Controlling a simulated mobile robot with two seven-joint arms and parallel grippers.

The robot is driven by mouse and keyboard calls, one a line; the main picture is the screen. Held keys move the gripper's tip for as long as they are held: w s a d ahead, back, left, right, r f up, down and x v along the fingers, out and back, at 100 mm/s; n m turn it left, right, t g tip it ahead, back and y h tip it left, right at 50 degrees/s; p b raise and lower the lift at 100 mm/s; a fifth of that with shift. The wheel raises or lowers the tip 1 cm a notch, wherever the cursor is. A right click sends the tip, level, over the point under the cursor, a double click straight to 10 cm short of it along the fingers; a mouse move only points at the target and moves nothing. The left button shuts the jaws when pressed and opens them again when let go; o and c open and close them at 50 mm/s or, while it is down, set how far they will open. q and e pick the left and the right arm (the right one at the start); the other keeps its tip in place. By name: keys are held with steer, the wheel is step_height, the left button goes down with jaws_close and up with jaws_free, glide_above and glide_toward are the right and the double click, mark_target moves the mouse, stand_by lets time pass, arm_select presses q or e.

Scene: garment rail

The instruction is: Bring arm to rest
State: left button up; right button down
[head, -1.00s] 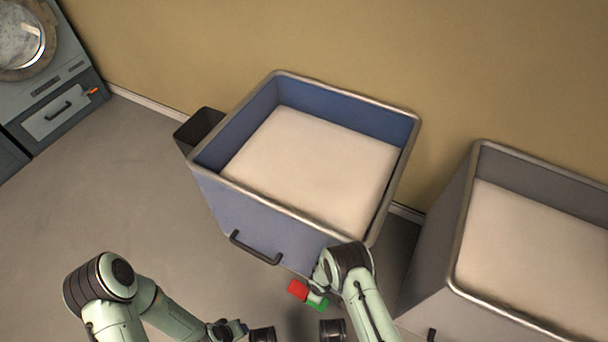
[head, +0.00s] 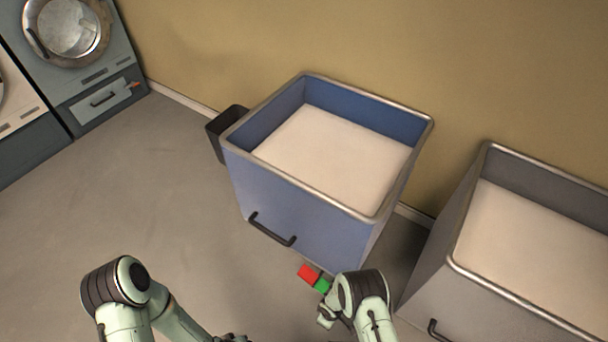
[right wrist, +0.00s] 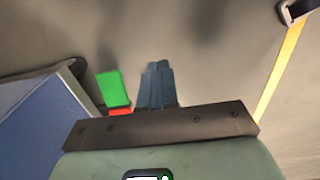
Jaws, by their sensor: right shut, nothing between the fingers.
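My right gripper (right wrist: 157,85) shows in the right wrist view, its two grey-blue fingers together with nothing between them. In the head view my right arm comes up at bottom centre-right, bent in front of the blue bin; its fingers cannot be made out there. My left arm stands bent at lower left in the head view, and its forearm runs to the bottom edge; its gripper is out of frame.
A blue bin (head: 300,205) with a pale inside stands ahead. A grey bin (head: 440,285) is at right. A red block (head: 308,272) and a green block (head: 322,286) lie near my right arm. A front-loading machine (head: 100,90) stands at far left. Grey floor at left is clear.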

steer(key=s+d+r+m+t+y, duration=0.1)
steer(key=s+d+r+m+t, duration=0.1)
steer(key=s+d+r+m, duration=0.45)
steer(key=s+d+r+m+t+y, duration=0.1)
steer(key=s+d+r+m, duration=0.15)
steer(key=r+m, duration=0.7)
arm_select(q)
steer(key=s+d+r+g+p, duration=0.1)
steer(key=s+d+r+p, duration=0.2)
steer(key=r+p, duration=0.7)
steer(key=s+d+r+m+g+h+p, duration=0.1)
steer(key=s+r+p, duration=0.3)
steer(key=r+p, duration=0.6)
steer(key=shift+d+r+g+h, duration=0.3)
steer(key=shift+d+r+g, duration=0.2)
steer(key=shift+d+r, duration=0.4)
arm_select(e)
steer(key=s+a+r+g, duration=0.1)
steer(key=s+r, duration=0.2)
steer(key=r, duration=0.3)
steer(key=s+a+r+g+y, duration=0.1)
steer(key=s+a+r, duration=0.1)
steer(key=s+r, duration=0.2)
steer(key=s+a+r+g, duration=0.2)
steer(key=s+r, duration=0.1)
steer(key=r, duration=0.7)
steer(key=shift+s+a+n+y, duration=0.2)
steer(key=shift+n+y, duration=0.1)
steer(key=shift+n, duration=0.1)
